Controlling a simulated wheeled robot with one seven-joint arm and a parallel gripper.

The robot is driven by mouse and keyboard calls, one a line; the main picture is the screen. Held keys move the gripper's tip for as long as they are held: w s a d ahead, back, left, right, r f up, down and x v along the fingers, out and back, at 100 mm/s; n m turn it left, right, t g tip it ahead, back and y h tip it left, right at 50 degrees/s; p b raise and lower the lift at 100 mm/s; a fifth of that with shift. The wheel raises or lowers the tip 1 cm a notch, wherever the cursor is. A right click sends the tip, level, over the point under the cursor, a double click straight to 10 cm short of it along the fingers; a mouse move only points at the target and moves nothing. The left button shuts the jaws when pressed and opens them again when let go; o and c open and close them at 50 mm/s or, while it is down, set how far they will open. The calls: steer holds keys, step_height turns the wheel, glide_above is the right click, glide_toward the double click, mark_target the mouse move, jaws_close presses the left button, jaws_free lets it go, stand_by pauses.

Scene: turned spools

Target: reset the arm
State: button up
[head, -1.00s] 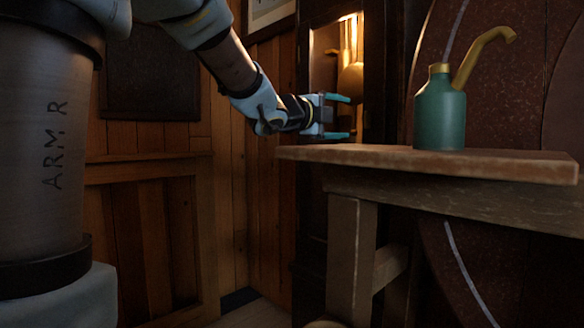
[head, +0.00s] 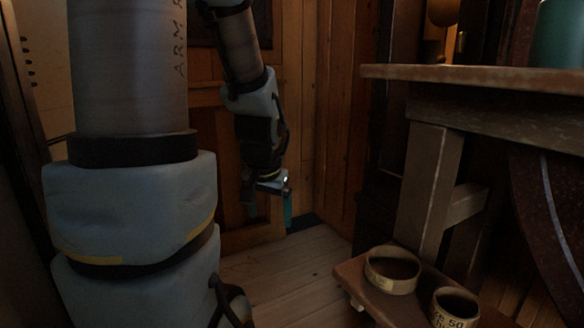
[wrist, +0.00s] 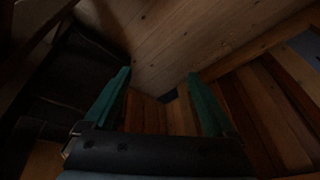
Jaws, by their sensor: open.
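My gripper (head: 268,208) hangs below my arm in the head view, its teal fingers pointing down in front of the wooden wall panelling. Its fingers are apart with nothing between them. In the wrist view my gripper (wrist: 160,90) shows two spread teal fingers, with bare wooden boards beyond them. It is to the left of the wooden table and apart from it.
A wooden table (head: 470,75) stands at the right, with part of a green can (head: 560,35) on it. Below it, a low wooden stool (head: 357,283) bears two round containers (head: 392,270) (head: 455,307). The plank floor (head: 285,275) between is clear.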

steer(key=s+a+f+n+g, duration=0.2)
steer(key=s+f+n+g, duration=0.1)
steer(key=s, duration=0.4)
step_height(320, 180, up, 25)
steer(key=p, duration=2.5)
steer(key=shift+w+t, duration=0.3)
steer(key=shift+w, duration=0.05)
steer(key=shift+d, duration=0.1)
steer(key=shift+c, duration=0.2)
